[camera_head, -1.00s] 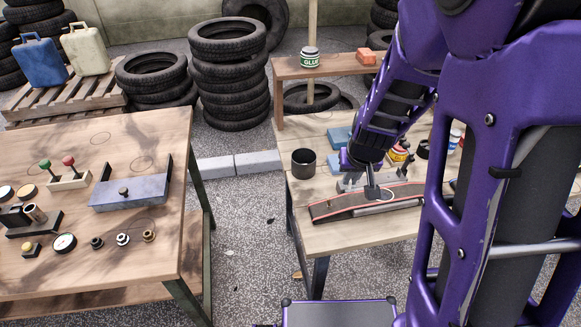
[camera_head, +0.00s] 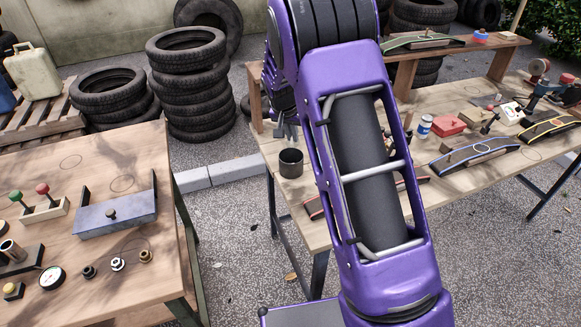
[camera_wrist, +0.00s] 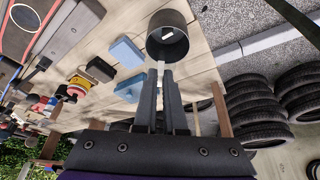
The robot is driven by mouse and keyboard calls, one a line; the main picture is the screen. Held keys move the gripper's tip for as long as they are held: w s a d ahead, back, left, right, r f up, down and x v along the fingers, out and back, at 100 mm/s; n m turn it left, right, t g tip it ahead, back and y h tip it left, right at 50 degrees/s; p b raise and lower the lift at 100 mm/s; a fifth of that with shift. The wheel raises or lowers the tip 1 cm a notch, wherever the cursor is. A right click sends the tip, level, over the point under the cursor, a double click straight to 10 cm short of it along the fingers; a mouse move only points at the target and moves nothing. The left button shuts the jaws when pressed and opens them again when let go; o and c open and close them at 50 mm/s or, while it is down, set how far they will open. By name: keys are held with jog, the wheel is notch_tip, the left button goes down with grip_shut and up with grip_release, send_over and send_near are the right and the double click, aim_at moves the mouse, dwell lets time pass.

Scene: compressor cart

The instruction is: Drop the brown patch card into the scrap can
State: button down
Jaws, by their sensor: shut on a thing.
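The scrap can (camera_head: 291,163) is a dark open cylinder on the left end of the right-hand bench. In the wrist view the can (camera_wrist: 168,42) lies just beyond my fingertips, with a small pale piece visible inside. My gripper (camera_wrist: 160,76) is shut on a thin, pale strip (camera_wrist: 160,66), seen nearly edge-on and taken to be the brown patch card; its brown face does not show. In the head view my gripper (camera_head: 285,131) is just above the can, partly hidden by my arm. Whether the card is over the opening I cannot tell.
Blue blocks (camera_wrist: 127,52) lie near the can in the wrist view. A curved red-edged board (camera_head: 314,207) is mostly behind my arm. The bench has a raised shelf (camera_head: 470,47) behind. A left bench (camera_head: 100,250) holds tools; a gap separates the benches.

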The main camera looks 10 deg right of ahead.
jog(key=shift+w+d+f+m+h+b, duration=0.1)
jog(key=shift+w+f+m+b, duration=0.4)
jog(key=shift+f, duration=0.6)
jog(key=shift+w+d+f+m+h+b, duration=0.15)
jog(key=shift+w+f+b, duration=0.35)
jog(key=shift+w+f, duration=0.45)
jog(key=shift+w+d+f+m+h+b, duration=0.1)
jog(key=shift+w+f+m+b, duration=0.35)
jog(key=shift+f, duration=0.75)
jog(key=shift+w, duration=0.1)
jog(key=c, duration=0.9)
grip_release()
jog(key=v, duration=1.7)
jog(key=shift+w+r+p, duration=0.25)
jog(key=shift+r+p, duration=0.05)
jog(key=shift+r, duration=0.05)
